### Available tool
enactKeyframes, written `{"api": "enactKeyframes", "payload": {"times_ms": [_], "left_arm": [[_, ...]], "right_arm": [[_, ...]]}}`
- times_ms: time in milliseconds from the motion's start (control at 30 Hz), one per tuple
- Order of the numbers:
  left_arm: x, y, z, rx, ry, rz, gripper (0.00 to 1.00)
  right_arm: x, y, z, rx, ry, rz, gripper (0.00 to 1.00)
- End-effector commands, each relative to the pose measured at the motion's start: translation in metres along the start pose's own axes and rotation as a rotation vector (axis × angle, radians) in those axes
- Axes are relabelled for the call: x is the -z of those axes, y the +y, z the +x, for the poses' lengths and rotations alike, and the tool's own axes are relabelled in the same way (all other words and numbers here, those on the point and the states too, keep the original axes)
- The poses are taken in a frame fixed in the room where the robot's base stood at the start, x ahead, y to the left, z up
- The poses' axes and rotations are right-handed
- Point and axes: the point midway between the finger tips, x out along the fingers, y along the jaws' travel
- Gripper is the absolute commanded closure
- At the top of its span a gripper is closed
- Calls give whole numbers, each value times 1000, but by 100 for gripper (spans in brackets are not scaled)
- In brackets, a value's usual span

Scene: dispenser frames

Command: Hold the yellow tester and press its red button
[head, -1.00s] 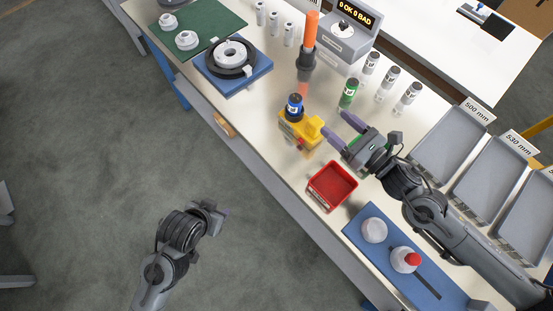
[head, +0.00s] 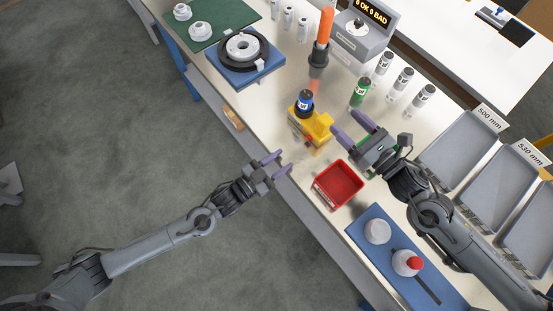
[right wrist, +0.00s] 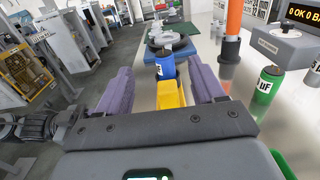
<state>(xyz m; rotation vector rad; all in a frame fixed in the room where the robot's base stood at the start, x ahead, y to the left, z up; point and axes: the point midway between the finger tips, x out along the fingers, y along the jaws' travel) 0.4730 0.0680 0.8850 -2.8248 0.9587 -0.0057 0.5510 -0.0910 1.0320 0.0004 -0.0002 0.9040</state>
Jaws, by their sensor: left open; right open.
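The yellow tester (head: 322,126) stands on the bench near its front edge, with a blue capacitor (head: 305,102) upright in it. A small red spot, likely the red button (head: 309,141), shows on its front side. My right gripper (head: 350,126) is open just right of the tester, its fingers pointing at it. In the right wrist view the tester (right wrist: 170,94) and the blue capacitor (right wrist: 165,66) appear beyond and between the open fingers (right wrist: 160,85). My left gripper (head: 280,163) is open and empty at the bench's front edge, left of and below the tester.
A red bin (head: 338,186) stands in front of my right gripper. A green capacitor (head: 360,92) stands behind it. An orange-topped post (head: 322,45) and a blue fixture (head: 240,72) lie further back. Grey trays (head: 463,150) and a blue board (head: 400,265) are at right.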

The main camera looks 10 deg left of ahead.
Motion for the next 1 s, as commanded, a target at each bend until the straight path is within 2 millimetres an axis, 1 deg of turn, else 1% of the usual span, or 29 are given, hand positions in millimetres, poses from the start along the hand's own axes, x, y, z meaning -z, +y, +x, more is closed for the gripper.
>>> {"api": "enactKeyframes", "payload": {"times_ms": [100,233,367,567,833,867,1000], "left_arm": [[-2,-6,-3,-6,32,11,57],[-2,-8,-4,-9,49,15,57],[-1,-8,-4,-9,51,15,57],[-2,-8,-4,-9,50,14,57],[-2,-8,-4,-8,49,14,57],[-1,-8,-4,-8,49,14,57],[-2,-8,-4,-8,49,14,57]], "right_arm": [[0,0,0,0,0,0,32],[2,0,0,0,0,1,32],[9,0,0,-1,1,2,32],[34,0,0,1,1,2,32],[85,0,0,1,2,2,32],[79,0,10,-1,-6,0,32],[79,0,34,-1,-3,0,32]]}}
